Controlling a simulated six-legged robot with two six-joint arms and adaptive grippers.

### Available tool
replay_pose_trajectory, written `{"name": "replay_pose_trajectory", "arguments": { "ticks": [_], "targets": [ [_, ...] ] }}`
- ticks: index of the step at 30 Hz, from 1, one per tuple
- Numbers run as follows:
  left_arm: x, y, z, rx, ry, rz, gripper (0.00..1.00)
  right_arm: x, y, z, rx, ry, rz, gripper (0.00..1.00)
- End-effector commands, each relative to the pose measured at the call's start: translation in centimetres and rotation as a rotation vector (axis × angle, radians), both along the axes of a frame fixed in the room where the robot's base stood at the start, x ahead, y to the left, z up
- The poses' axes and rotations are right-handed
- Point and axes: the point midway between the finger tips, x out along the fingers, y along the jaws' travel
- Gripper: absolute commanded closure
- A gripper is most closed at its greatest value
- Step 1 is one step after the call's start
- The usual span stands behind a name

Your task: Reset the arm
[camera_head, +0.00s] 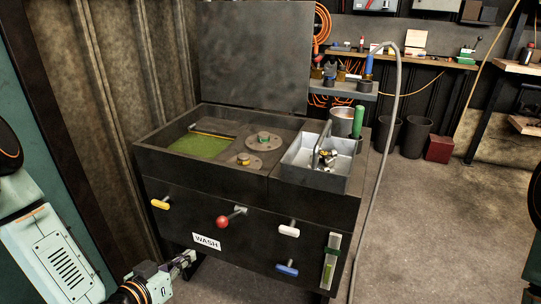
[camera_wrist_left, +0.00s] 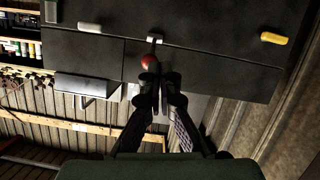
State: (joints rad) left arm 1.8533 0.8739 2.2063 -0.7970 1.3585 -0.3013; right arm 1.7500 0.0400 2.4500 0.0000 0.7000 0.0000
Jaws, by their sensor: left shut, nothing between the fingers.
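My left gripper (camera_head: 187,259) is low in front of the dark wash cabinet (camera_head: 160,186), below the WASH label (camera_head: 207,242). It is shut and empty. In the left wrist view its fingers (camera_wrist_left: 162,85) point at the cabinet front, close together with nothing between them. The red ball-ended lever (camera_head: 222,222) is above and right of the gripper in the head view. In the wrist view the red ball (camera_wrist_left: 148,62) appears just beyond the left fingertip; I cannot make out any contact. My right gripper is not in view.
The cabinet front also carries a yellow handle (camera_head: 160,204), a white handle (camera_head: 289,229) and a blue handle (camera_head: 287,269). A metal basin (camera_head: 308,180) sits on top at the right. A grey hose (camera_head: 385,150) hangs at its side.

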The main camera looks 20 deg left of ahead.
Motion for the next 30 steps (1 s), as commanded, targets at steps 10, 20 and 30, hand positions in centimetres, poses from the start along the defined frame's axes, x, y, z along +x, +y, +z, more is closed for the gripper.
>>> {"name": "replay_pose_trajectory", "arguments": {
  "ticks": [10, 20, 30],
  "targets": [
    [-3.0, -0.9, -4.7, -0.109, 0.285, 0.068, 1.00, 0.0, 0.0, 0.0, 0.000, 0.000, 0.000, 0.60],
    [-11.5, -6.0, -10.2, -0.130, 0.780, 0.086, 1.00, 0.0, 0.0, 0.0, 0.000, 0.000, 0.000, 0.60],
    [-22.6, -8.8, -11.6, 0.067, 1.195, 0.059, 1.00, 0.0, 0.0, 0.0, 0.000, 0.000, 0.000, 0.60]
  ]
}}
